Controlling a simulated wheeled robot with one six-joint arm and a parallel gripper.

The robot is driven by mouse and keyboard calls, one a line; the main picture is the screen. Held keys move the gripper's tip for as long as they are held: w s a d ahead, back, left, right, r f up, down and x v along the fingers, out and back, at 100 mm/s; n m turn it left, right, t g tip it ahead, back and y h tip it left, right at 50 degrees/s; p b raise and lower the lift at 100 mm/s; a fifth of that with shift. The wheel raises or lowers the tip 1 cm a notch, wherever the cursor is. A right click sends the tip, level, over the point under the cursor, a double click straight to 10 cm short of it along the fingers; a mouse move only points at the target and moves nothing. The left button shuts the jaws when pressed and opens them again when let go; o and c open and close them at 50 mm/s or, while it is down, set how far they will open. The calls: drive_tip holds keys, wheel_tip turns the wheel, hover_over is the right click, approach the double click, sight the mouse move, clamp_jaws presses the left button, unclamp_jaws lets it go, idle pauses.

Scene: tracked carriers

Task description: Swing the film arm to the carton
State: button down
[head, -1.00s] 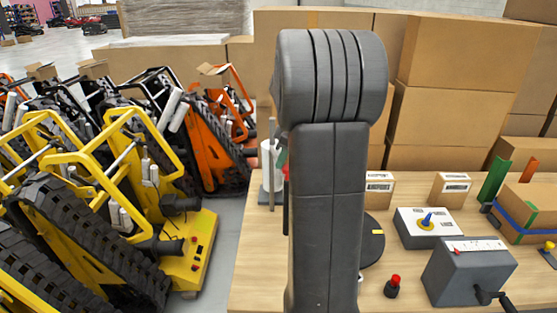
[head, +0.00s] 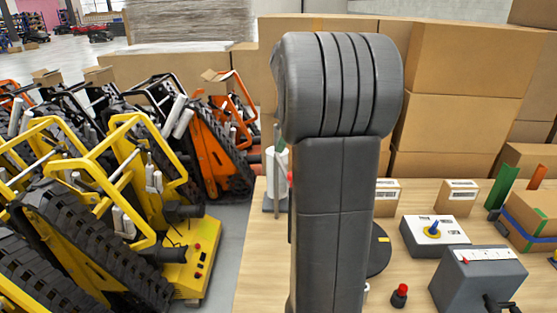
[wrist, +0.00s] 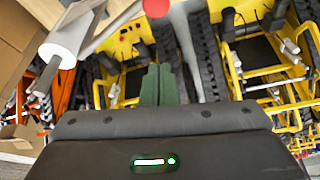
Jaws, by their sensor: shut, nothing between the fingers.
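A white film roll (head: 279,165) on a thin upright post stands at the table's far left corner, just left of my arm. In the wrist view the roll (wrist: 75,35) shows at upper left, with a pale bar running to its right. A red knob (wrist: 155,7) shows at the top edge, beyond my gripper (wrist: 159,68). The green fingers are shut and empty, apart from the roll. A dark round turntable (head: 380,252) is partly hidden behind my arm. Which carton is meant, I cannot tell.
Small labelled cartons (head: 458,197) stand at the table's back. A control box with a blue lever (head: 433,230), a grey crank box (head: 478,275), a red button (head: 400,295) and a blue-strapped carton (head: 525,215) are to the right. Yellow tracked carriers (head: 185,262) crowd the left floor.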

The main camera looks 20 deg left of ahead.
drive_tip(key=v, duration=0.2)
drive_tip(key=shift+w+a+r, duration=0.1)
drive_tip(key=shift+r, duration=0.25)
wheel_tip(320, 180, down, 10)
drive_tip(key=shift+d+p, duration=0.3)
drive_tip(key=shift+d, duration=0.05)
idle(0.4)
idle(0.3)
